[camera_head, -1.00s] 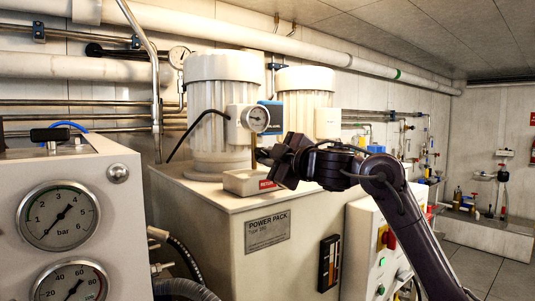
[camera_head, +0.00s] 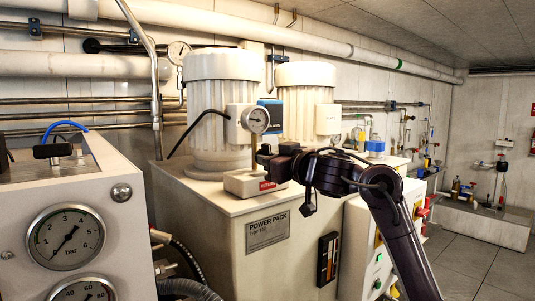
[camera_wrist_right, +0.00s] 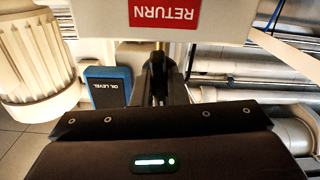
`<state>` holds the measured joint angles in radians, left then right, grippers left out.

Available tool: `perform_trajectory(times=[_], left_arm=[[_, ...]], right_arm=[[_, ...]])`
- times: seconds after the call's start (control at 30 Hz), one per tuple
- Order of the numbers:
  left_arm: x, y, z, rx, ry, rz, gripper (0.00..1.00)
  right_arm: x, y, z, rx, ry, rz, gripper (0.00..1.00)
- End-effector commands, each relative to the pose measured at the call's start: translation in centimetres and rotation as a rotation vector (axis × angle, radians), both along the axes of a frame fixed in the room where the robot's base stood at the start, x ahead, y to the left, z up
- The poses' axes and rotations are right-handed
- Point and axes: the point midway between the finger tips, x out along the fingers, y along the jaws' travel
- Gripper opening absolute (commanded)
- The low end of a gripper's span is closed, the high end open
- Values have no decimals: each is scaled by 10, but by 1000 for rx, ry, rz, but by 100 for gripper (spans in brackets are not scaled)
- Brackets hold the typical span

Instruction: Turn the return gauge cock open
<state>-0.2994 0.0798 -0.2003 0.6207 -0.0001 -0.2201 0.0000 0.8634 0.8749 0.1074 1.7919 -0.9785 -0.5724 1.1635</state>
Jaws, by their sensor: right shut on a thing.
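My right gripper (camera_head: 264,159) reaches in from the right, between dial and block. In the wrist view my right fingers (camera_wrist_right: 160,75) are closed together beside a small brass piece (camera_wrist_right: 160,45) under the label. They are shut on the cock's handle, which they mostly hide. The cock's angle cannot be told. My left gripper does not show.
The power pack cabinet (camera_head: 226,235) stands below the block. A blue oil level gauge (camera_wrist_right: 108,86) is close beside my right fingers. A panel with large pressure dials (camera_head: 66,237) fills the left front. Open floor (camera_head: 480,265) lies at the right.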

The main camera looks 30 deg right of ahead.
Motion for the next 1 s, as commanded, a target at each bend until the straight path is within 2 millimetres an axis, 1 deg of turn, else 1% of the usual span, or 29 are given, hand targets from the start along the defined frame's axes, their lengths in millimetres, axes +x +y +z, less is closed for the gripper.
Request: perform_trajectory(times=[0.1, 0.37, 0.87, 0.9, 1.0], left_arm=[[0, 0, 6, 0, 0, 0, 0], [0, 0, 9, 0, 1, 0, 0], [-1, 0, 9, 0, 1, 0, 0], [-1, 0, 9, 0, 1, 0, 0], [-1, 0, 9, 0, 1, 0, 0]], right_arm=[[1, 1, -1, 59, 9, 1, 0], [0, 1, -1, 132, 15, 1, 0], [0, 1, -1, 147, 15, 1, 0], [0, 1, -1, 146, 15, 1, 18], [0, 0, -1, 146, 14, 1, 31]])
